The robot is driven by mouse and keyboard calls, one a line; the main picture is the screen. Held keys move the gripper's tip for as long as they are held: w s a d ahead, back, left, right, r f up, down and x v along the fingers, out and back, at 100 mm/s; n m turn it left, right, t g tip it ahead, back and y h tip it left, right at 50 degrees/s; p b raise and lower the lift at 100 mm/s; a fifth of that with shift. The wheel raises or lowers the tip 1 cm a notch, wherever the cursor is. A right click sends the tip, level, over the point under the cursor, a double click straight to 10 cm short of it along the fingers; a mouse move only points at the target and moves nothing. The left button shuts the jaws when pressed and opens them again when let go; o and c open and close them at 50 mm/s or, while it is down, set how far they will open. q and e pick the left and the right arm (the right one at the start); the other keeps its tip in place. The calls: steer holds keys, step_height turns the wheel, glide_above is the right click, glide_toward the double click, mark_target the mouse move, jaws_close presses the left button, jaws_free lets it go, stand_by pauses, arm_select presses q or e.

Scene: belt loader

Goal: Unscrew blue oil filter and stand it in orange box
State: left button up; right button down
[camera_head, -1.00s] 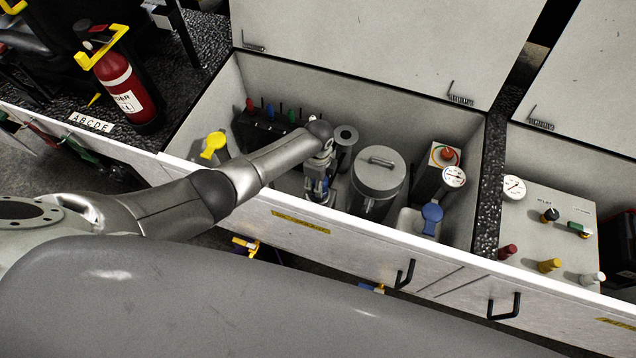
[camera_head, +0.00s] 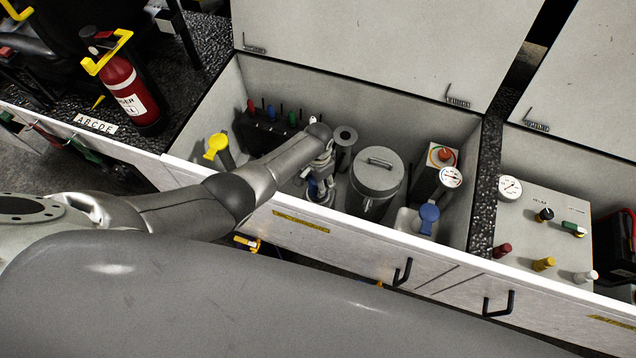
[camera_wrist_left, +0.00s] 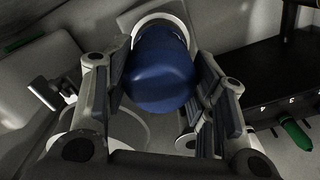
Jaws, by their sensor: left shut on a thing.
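The blue oil filter (camera_wrist_left: 160,72) is between the two fingers of my left gripper (camera_wrist_left: 160,95) in the left wrist view, with a pale round ring just beyond it. In the head view my left gripper (camera_head: 321,183) points down inside the open compartment, and only a little of the blue filter shows there. The gripper is shut on the filter. Whether the filter touches its mount cannot be told. The orange box cannot be made out in either view. My right gripper is not in view.
A grey lidded canister (camera_head: 375,178) stands just right of the gripper. A black block with coloured handles (camera_head: 262,132), a yellow-capped part (camera_head: 216,146) and a blue-capped part (camera_head: 429,216) are in the same compartment. The white front edge (camera_head: 330,229) runs below my arm.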

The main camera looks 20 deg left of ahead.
arm_select(q)
steer(key=o, duration=1.4)
